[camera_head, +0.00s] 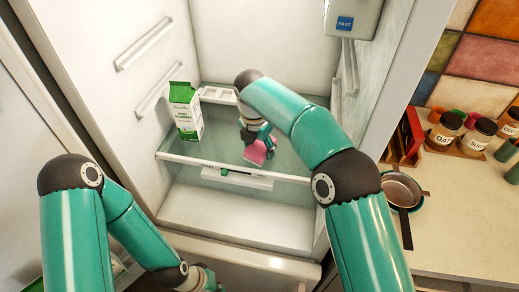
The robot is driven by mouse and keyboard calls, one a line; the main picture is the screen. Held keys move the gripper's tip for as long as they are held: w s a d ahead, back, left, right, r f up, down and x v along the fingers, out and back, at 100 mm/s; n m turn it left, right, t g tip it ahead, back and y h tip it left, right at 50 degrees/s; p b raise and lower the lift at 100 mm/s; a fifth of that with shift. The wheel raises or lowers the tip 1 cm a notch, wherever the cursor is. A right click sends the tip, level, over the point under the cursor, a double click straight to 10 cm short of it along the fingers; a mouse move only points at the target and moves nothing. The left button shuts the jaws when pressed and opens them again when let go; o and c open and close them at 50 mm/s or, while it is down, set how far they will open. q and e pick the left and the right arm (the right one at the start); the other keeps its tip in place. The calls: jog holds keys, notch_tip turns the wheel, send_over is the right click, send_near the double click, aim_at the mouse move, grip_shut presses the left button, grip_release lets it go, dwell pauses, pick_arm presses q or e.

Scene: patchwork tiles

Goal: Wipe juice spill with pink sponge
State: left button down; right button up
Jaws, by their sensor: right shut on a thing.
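The pink sponge (257,153) is held low over the glass shelf of the open fridge, near the shelf's front. My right gripper (262,141) is shut on the sponge; I cannot tell whether the sponge touches the glass. I cannot make out the juice spill; my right arm covers part of the shelf. My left gripper (207,282) is low at the bottom edge of the view, away from the sponge, and its fingers do not show clearly.
A green and white carton (186,111) stands upright on the glass shelf (221,151), left of the sponge. Fridge walls close in on both sides. On the counter at right are dark pans (401,190) and several labelled jars (445,130).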

jog(key=shift+d+r+p, duration=0.1)
jog(key=shift+p, duration=0.45)
jog(key=w+p, duration=0.2)
jog(key=p, duration=0.2)
jog(key=shift+d+p, duration=0.15)
jog(key=shift+p, duration=0.15)
jog(key=shift+w+d+f+p, duration=0.15)
jog(key=shift+w+p, duration=0.1)
jog(key=shift+w, duration=0.25)
jog(key=shift+w+d+f+p, duration=0.1)
jog(key=shift+w+f+p, duration=0.1)
jog(key=shift+w, duration=0.25)
jog(key=shift+r, duration=0.2)
jog(key=shift+r, duration=2.9)
